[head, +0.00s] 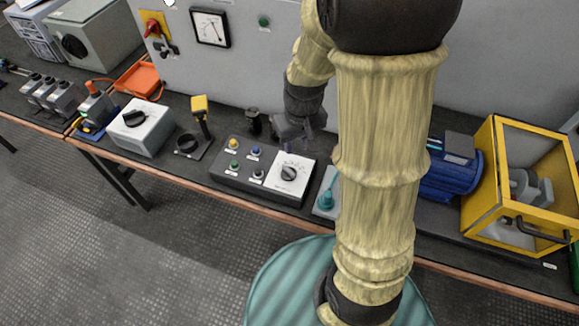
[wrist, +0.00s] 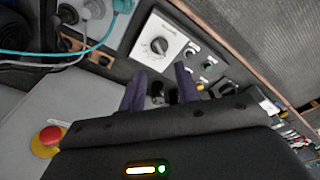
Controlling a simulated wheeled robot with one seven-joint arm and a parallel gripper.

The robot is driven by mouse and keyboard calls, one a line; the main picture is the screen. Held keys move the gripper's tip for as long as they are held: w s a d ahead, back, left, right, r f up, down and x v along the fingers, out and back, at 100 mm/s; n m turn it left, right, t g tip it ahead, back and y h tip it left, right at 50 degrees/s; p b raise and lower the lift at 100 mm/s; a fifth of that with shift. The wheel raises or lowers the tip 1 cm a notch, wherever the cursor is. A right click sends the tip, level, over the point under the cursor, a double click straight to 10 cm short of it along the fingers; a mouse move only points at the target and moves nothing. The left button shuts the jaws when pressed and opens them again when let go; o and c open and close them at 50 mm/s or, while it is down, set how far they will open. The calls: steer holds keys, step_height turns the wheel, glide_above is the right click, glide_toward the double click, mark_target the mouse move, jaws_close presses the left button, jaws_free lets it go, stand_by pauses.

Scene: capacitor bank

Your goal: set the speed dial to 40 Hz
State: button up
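The speed dial (head: 289,173) is a dark round knob on a white scale plate, at the right end of a dark control box (head: 226,182) on the bench. In the wrist view the dial (wrist: 159,46) sits just beyond my fingertips, and its scale figures are too small to read. My gripper (head: 296,132) hangs behind and above the dial, apart from it. In the wrist view my gripper (wrist: 160,73) has its two dark fingers spread, with nothing held between them.
Coloured push buttons (head: 234,143) sit left of the dial. A teal-handled device (head: 327,198) stands close on its right. A grey box with a knob (head: 141,126) and a yellow-handled lever (head: 200,108) are further left. A blue motor (head: 450,170) and yellow cage (head: 490,150) stand right.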

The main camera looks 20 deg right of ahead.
mark_target(289, 170)
steer(key=w+f+n+g, duration=0.1)
steer(key=w+f+n, duration=0.1)
steer(key=w+f, duration=0.2)
steer(key=w, duration=0.3)
steer(key=shift+n, duration=0.4)
steer(key=shift+w+f, duration=0.1)
step_height(289, 170, down, 17)
steer(key=shift+f+p, duration=0.1)
steer(key=shift+p, duration=0.25)
jaws_close()
